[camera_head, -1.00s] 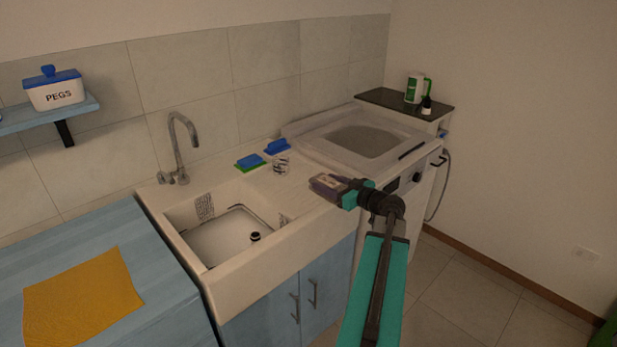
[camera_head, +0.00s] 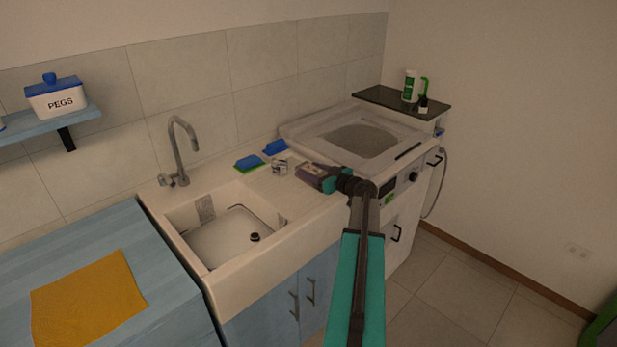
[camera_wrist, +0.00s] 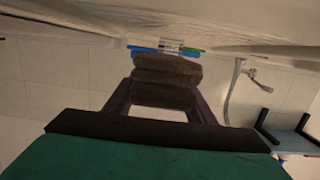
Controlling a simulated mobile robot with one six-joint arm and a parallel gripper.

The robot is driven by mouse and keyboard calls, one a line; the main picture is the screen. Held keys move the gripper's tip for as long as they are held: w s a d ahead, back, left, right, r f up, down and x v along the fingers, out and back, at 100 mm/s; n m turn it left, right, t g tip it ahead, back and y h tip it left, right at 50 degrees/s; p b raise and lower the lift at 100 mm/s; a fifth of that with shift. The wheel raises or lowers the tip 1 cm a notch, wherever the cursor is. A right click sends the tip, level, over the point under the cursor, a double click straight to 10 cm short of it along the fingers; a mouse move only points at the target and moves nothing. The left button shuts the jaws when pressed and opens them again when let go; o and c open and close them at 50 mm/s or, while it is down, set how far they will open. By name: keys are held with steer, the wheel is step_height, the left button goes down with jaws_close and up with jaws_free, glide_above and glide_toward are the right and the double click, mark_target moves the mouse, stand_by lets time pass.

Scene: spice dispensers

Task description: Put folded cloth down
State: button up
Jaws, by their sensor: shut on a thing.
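My gripper (camera_head: 322,178) is shut on a folded cloth (camera_wrist: 167,82). The cloth is a thick brown bundle in several layers, seen between the dark purple fingers in the wrist view. In the head view the cloth (camera_head: 309,170) is small and partly hidden by the fingers. My gripper is over the right end of the white sink's drainboard (camera_head: 262,184), just right of a small glass jar (camera_head: 280,167). I cannot tell whether the cloth touches the surface.
A blue-and-green sponge (camera_head: 249,163) and a blue brush (camera_head: 275,148) lie behind the drainboard. A washing machine (camera_head: 345,135) stands to the right. The sink basin (camera_head: 237,237) is left. An orange cloth (camera_head: 88,302) lies flat on the blue counter (camera_head: 165,290).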

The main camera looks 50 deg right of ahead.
steer(key=shift+w, duration=0.15)
steer(key=shift+w+d+p, duration=0.3)
steer(key=shift+w+p, duration=0.1)
steer(key=shift+w, duration=0.25)
steer(key=shift+s+f+p, duration=0.15)
steer(key=shift+f+p, duration=0.65)
steer(key=shift+f, duration=1)
steer(key=shift+f+b, duration=0.2)
steer(key=shift+b, duration=0.2)
steer(key=o, duration=1.1)
steer(key=shift+r+p, duration=0.3)
steer(key=shift+p, duration=0.2)
steer(key=s+b, duration=0.1)
steer(key=s, duration=0.3)
steer(key=s+r+b, duration=0.1)
steer(key=s+b, duration=0.1)
steer(key=s, duration=0.2)
steer(key=s+a+b, duration=0.1)
steer(key=s+b, duration=0.1)
steer(key=s, duration=0.2)
steer(key=shift+r, duration=0.3)
